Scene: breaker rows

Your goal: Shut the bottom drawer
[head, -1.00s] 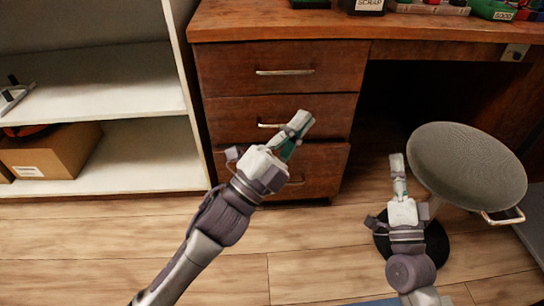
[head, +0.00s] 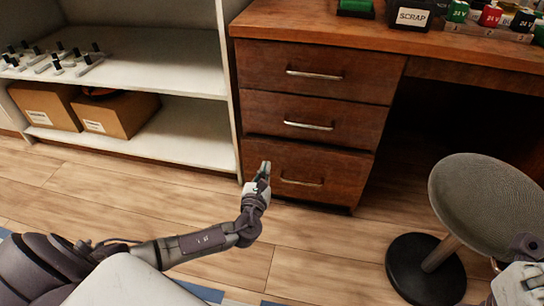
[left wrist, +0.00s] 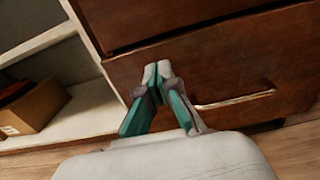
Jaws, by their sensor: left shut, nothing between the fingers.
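The bottom drawer (head: 290,160) is the lowest wooden front of the desk's drawer stack, with a metal handle (head: 301,182). It looks flush or nearly so, with a dark gap along its top edge. My left gripper (head: 264,168) is shut and empty at the left part of this front. In the left wrist view its fingertips (left wrist: 158,70) meet in front of the drawer front (left wrist: 225,70), left of the handle (left wrist: 235,101). I cannot tell whether they touch the wood. Part of my right arm shows at the lower right edge; its fingertips are not visible.
A round grey stool (head: 485,200) stands right of the drawers. An open white shelf (head: 170,135) with cardboard boxes (head: 118,115) stands to the left. The middle drawer (head: 310,120) and top drawer (head: 315,72) look shut. Wooden floor (head: 310,255) in front is clear.

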